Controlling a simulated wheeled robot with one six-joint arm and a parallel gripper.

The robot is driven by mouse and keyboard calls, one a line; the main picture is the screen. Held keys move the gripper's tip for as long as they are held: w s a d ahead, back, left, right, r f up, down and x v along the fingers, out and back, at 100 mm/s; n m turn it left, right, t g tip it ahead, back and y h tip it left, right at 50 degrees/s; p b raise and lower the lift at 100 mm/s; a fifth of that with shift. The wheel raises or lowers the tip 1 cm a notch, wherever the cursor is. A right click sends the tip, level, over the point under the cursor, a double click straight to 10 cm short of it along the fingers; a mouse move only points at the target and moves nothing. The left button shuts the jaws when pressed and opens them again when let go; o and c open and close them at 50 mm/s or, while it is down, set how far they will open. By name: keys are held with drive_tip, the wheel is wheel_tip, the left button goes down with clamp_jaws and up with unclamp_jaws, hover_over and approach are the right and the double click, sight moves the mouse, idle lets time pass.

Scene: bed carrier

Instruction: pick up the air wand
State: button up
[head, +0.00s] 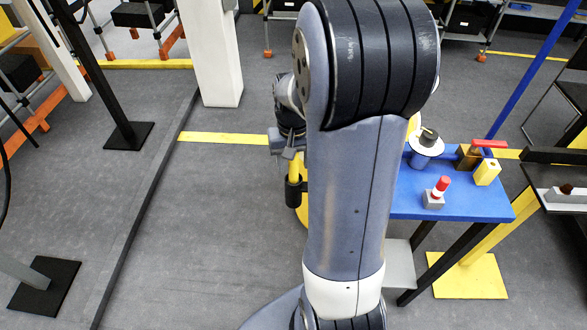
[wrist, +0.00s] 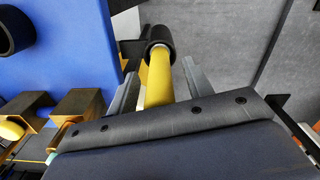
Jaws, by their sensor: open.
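The air wand (wrist: 159,80) appears to be the yellow rod in the wrist view. Its far end is in a black cylinder (wrist: 160,38); whether this is a holder or part of the wand I cannot tell. My gripper (wrist: 161,82) is open, with one grey finger on each side of the yellow rod. Its near end is hidden behind the gripper body. In the head view the yellow rod (head: 294,169) stands roughly upright below my gripper (head: 290,150), with the black cylinder (head: 293,191) at its lower end. My arm hides what is to its right.
A blue table (head: 410,207) stands right of my arm. It carries a red-and-white piece on a grey base (head: 435,197), a white disc with a black knob (head: 427,144), a yellow block (head: 487,172) and a red handle (head: 490,144).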

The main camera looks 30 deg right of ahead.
clamp_jaws()
idle(0.5)
drive_tip(key=shift+r, duration=0.2)
